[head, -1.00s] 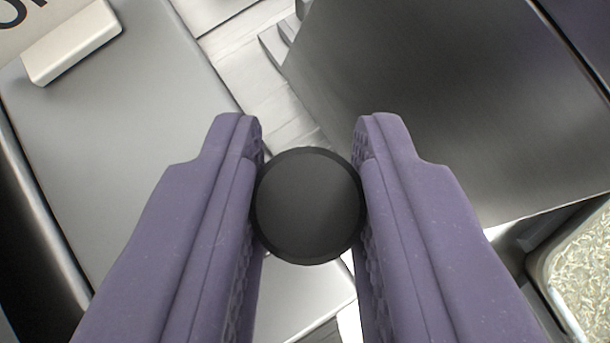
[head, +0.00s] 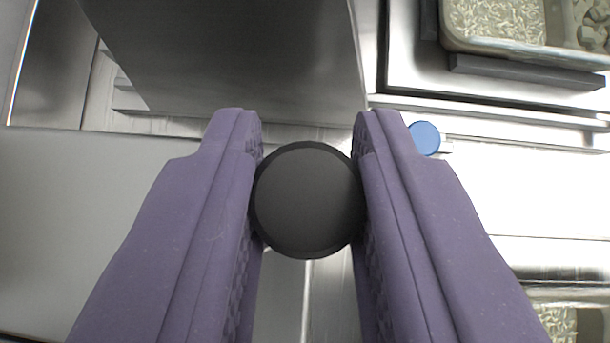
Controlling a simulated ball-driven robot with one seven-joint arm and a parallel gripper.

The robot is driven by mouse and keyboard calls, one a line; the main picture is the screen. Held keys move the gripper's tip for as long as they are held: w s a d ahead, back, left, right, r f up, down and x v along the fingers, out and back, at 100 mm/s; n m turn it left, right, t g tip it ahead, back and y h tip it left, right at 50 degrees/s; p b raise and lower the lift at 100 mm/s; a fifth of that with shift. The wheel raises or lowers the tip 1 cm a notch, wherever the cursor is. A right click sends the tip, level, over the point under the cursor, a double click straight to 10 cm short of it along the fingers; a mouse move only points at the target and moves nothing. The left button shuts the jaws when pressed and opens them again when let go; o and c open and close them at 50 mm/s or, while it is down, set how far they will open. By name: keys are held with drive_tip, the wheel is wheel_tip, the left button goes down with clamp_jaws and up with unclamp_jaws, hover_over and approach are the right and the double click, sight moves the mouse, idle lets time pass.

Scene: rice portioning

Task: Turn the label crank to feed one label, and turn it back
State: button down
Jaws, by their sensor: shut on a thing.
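A round black knob (head: 306,200) sits between the purple fingers of my gripper (head: 306,190) in the middle of the head view. Both fingers touch its sides, and the gripper is shut on it. I take the knob to be the handle of the label crank. The crank arm under the knob is hidden by the knob and the fingers. No label is visible in this view.
A large grey metal housing (head: 225,50) stands just beyond the fingertips. A tray of rice (head: 447,38) is at the top right, with more rice (head: 556,322) at the bottom right. A blue round button (head: 424,138) shows beside the right finger. A flat metal panel (head: 75,230) lies at left.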

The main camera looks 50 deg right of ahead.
drive_tip(key=shift+s+a+m+g+h+p, duration=0.1)
drive_tip(key=shift+s+m+g+h+p, duration=0.15)
drive_tip(key=shift+m+p, duration=0.2)
drive_tip(key=shift+s+a+m+g+h+p, duration=0.1)
drive_tip(key=shift+m+g+h+p, duration=0.05)
drive_tip(key=shift+m+g+p, duration=0.25)
drive_tip(key=shift+f, duration=0.15)
drive_tip(key=c, duration=0.9)
unclamp_jaws()
drive_tip(key=p+v, duration=0.2)
drive_tip(key=v, duration=0.6)
drive_tip(key=shift+d, duration=0.1)
